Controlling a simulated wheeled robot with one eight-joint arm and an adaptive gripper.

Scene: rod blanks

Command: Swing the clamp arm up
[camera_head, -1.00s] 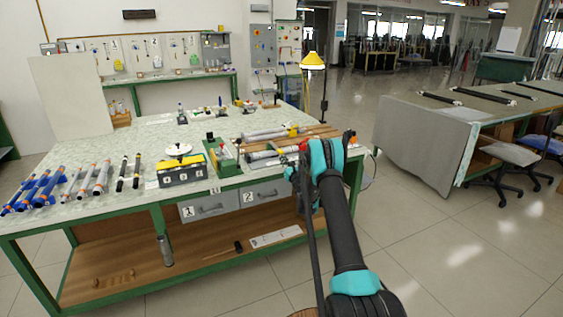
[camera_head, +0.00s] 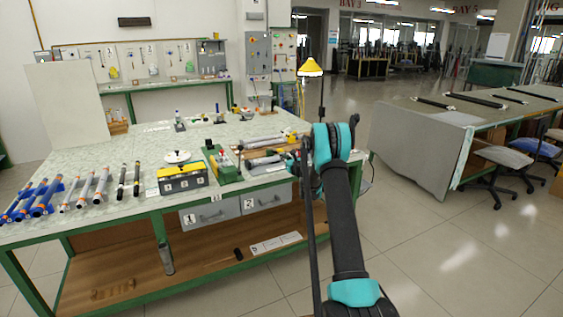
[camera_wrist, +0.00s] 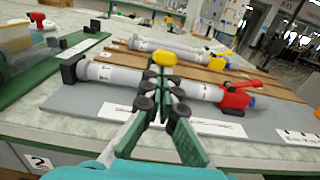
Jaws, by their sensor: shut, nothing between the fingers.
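In the wrist view a pale rod (camera_wrist: 130,79) lies on a grey board, between a black end block (camera_wrist: 74,69) and a red clamp (camera_wrist: 236,97) with a raised-looking red lever at its right end. A second pale rod (camera_wrist: 165,46) lies behind it on a brown board, with a yellow clamp (camera_wrist: 219,62) at its right. My gripper (camera_wrist: 165,76) is shut and empty, its fingers in front of the near rod's middle and hiding part of it. A yellow knob (camera_wrist: 165,58) shows just beyond the fingertips. I cannot tell whether the fingers touch anything.
A green fixture (camera_head: 221,165) and a black-and-yellow box (camera_head: 182,179) stand left of the boards on the bench. More rods lie on blue racks (camera_head: 35,202) at far left. A yellow lamp (camera_head: 310,68) stands behind.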

